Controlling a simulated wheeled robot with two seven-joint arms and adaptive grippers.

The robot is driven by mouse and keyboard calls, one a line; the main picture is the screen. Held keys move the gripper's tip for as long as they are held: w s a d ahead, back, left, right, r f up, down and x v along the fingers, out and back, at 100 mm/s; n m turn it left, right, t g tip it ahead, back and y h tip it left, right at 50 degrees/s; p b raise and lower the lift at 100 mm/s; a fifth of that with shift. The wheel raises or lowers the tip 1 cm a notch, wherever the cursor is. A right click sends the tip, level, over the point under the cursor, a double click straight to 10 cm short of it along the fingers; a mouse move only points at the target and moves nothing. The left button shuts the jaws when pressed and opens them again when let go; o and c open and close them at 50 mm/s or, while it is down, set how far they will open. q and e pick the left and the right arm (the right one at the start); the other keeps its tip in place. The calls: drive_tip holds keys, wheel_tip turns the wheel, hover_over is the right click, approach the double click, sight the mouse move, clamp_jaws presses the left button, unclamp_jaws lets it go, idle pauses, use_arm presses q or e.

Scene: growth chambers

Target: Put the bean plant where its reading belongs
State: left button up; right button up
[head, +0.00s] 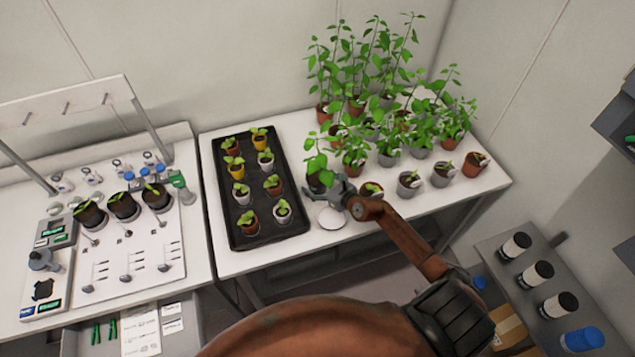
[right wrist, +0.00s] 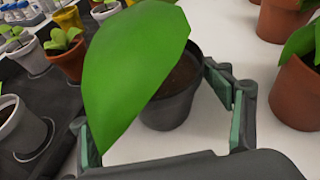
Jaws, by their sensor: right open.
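A plant in a dark grey pot (head: 318,182) stands on the right table, at the right side of the black tray; its green leaves (head: 317,163) rise above the pot. No label shows that it is the bean plant. In the right wrist view the dark pot (right wrist: 170,108) stands between my fingers, partly hidden by one big leaf (right wrist: 138,65). My right gripper (head: 340,187) is open around the pot's near side, and it also shows in the right wrist view (right wrist: 155,112). I see a gap between the right finger and the pot. My left gripper is out of view.
The black tray (head: 237,214) holds several seedlings in yellow, white and brown pots. Taller plants (head: 365,65) crowd the table's back. A white disc (head: 332,218) lies near the front. A left bench has a white panel (head: 130,255) with three dark pots (head: 122,206); bottles stand on a right shelf (head: 515,246).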

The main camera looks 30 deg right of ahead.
drive_tip(key=p+v, duration=0.1)
drive_tip(key=v, duration=1.1)
drive_tip(key=shift+r, duration=0.15)
